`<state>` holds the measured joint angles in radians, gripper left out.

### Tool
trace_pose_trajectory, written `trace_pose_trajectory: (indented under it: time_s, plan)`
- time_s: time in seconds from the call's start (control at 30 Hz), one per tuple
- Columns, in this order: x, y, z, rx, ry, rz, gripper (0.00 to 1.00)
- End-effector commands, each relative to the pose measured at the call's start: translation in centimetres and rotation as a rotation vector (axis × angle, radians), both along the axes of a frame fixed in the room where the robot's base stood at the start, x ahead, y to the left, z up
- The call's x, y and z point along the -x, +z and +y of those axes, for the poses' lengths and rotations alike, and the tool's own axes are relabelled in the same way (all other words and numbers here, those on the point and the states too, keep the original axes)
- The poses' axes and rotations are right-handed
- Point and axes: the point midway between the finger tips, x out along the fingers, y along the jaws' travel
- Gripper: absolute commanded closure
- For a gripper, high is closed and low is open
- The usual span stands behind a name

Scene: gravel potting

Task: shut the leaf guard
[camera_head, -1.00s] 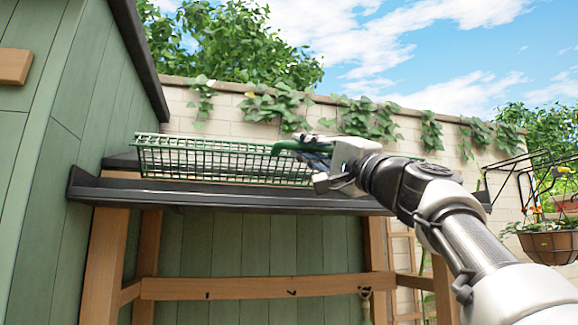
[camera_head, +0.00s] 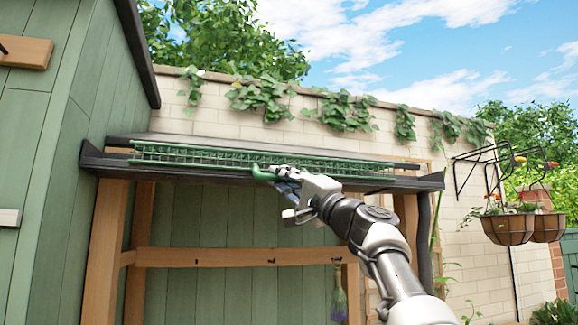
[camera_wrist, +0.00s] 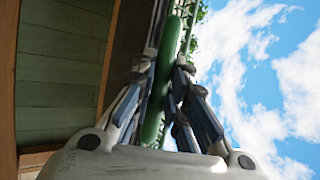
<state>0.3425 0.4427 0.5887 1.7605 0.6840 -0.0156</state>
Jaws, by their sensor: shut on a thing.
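The leaf guard (camera_head: 200,156) is a long green wire mesh panel along the top of the dark gutter (camera_head: 98,162) at the front of the lean-to roof. It lies almost flat over the gutter, seen nearly edge-on, and I cannot tell if it touches the front lip all along. My gripper (camera_head: 277,177) is at the gutter's front, shut on the guard's green handle (camera_head: 262,173). In the wrist view the green handle (camera_wrist: 172,60) runs up between both fingers of my gripper (camera_wrist: 168,88). Part of the mesh shows beyond it.
A green plank shed wall (camera_head: 50,170) stands close on the left. Wooden posts (camera_head: 112,240) and a crossbar (camera_head: 200,257) with hooks are below the gutter. A brick wall (camera_head: 400,150) with ivy is behind. Hanging baskets (camera_head: 508,228) are at the right, clear of my arm.

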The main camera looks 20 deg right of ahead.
Motion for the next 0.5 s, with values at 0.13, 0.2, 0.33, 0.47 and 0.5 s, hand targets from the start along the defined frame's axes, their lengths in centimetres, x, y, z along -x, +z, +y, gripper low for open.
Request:
trace_pose_trajectory:
  time_s: [0.13,0.2,0.33,0.47,0.5]
  plan:
    - [-0.89,-0.52,0.13,0.003,0.003,0.001,1.00]
    - [-1.08,-0.62,0.13,0.004,0.002,0.000,1.00]
    - [-1.21,-0.70,0.14,0.004,0.002,0.000,1.00]
    - [-1.24,-0.76,0.11,0.004,0.001,0.002,1.00]
    - [-1.26,-0.77,0.10,0.004,0.001,0.002,1.00]
